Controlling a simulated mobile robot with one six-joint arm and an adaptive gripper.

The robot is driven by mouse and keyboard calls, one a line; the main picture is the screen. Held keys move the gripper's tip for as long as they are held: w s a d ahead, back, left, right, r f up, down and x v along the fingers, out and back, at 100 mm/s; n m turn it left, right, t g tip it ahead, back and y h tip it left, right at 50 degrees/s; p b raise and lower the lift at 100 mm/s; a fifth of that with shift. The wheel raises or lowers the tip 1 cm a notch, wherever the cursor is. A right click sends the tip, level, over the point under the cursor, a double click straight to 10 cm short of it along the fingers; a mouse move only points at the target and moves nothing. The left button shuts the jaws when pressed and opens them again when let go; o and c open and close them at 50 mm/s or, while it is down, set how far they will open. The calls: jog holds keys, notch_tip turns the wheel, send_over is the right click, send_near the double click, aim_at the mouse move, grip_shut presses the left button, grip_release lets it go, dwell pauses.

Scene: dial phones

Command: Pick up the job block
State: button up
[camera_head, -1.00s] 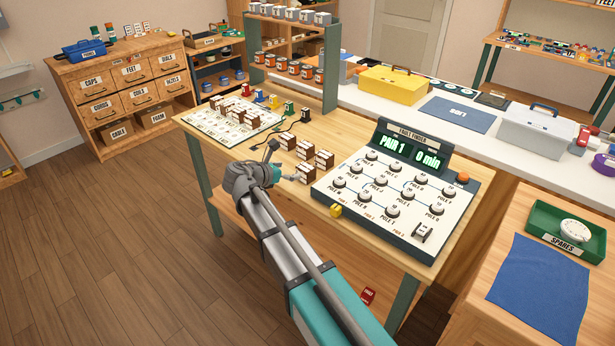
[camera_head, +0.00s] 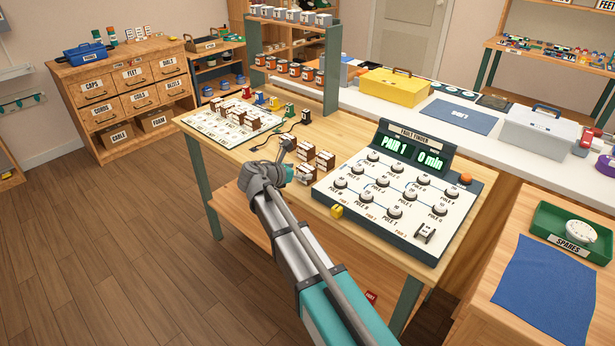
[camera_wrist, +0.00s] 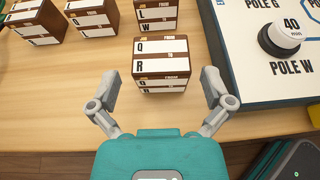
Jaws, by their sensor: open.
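In the wrist view a brown-and-white block marked Q and R (camera_wrist: 160,62) stands on the wooden table, straight ahead of my gripper (camera_wrist: 159,88). My gripper is open. Its fingers are to the left and right of the near part of this block, with gaps on both sides; I cannot tell how far down they reach. A block marked L and W (camera_wrist: 157,15) stands just behind it. More such blocks (camera_wrist: 36,20) are at the upper left. In the head view my gripper (camera_head: 291,174) is at the near side of the block cluster (camera_head: 325,159), and the wrist partly hides that area.
The fault finder panel (camera_head: 405,243) with its knobs lies close on the right. A yellow piece (camera_head: 337,211) sits at its front edge. A white board with blocks (camera_head: 215,127) lies at the table's left. Bare table (camera_wrist: 40,95) shows left of my gripper.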

aim_at(306, 167)
jog(key=shift+b+x, duration=0.5)
jog(key=shift+x, duration=1.1)
jog(key=shift+f, duration=0.1)
jog(key=shift+c, duration=0.3)
jog(key=c, duration=1)
jog(key=shift+o, duration=0.2)
notch_tip(306, 167, up, 3)
jog(key=p, duration=0.2)
jog(key=shift+f+p, duration=0.15)
jog(key=shift+p, duration=0.25)
jog(key=s+d+r+p, duration=0.1)
jog(key=s+r+p, duration=0.9)
jog(key=s, duration=0.4)
jog(key=shift+r, duration=0.2)
